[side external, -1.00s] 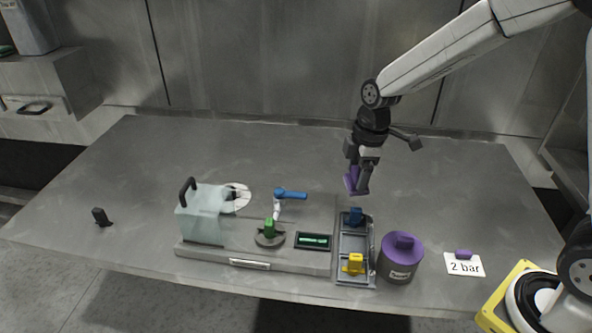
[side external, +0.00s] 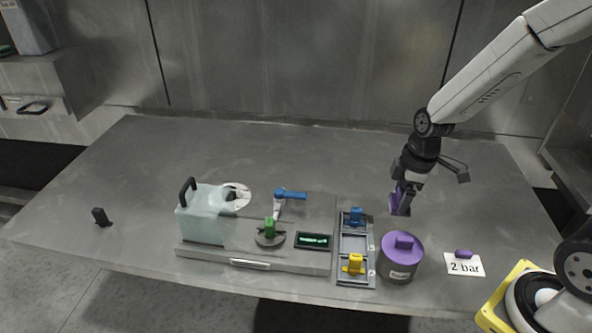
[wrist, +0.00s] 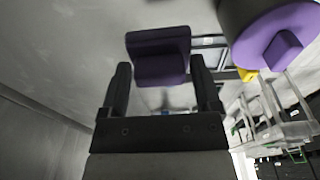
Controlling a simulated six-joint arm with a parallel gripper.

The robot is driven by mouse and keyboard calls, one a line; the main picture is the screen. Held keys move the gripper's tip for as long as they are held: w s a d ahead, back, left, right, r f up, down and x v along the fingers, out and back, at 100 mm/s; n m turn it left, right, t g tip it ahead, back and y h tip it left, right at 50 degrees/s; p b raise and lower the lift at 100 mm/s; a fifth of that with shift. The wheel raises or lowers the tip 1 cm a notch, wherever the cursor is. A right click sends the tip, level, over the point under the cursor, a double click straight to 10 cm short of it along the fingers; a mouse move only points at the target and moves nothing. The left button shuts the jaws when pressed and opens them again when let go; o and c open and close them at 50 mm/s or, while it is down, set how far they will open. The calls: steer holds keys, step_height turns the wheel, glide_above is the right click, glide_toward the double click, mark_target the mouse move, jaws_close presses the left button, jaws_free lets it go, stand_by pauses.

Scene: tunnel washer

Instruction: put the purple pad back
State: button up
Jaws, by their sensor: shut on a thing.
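My gripper (side external: 402,194) is shut on a purple pad (side external: 399,207), held up behind the grey pot with the purple lid. In the wrist view the purple pad (wrist: 159,54) sits between the two dark fingers of my gripper (wrist: 163,85). The grey tray (side external: 354,245) stands left of the pot, with a blue-handled piece (side external: 355,217) at its back and a yellow-handled piece (side external: 354,264) at its front. The middle of the tray looks empty.
The pot (side external: 400,263) stands just right of the tray. A "2 bar" card (side external: 464,266) with a small purple piece (side external: 464,253) lies farther right. The washer model (side external: 260,240) stands left of the tray. The table behind is clear.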

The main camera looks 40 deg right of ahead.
steer(key=shift+f, duration=1.45)
steer(key=shift+f, duration=0.15)
steer(key=shift+f, duration=1.6)
steer(key=shift+f, duration=0.2)
steer(key=o, duration=1)
steer(key=shift+r, duration=0.25)
steer(key=shift+s+d+r, duration=0.15)
steer(key=shift+s+r, duration=0.05)
steer(key=shift+r, duration=1.75)
steer(key=shift+s+d+r, duration=0.15)
steer(key=shift+r, duration=1.85)
steer(key=shift+s+d+r, duration=0.15)
steer(key=shift+s+r, duration=0.05)
steer(key=shift+r, duration=1.75)
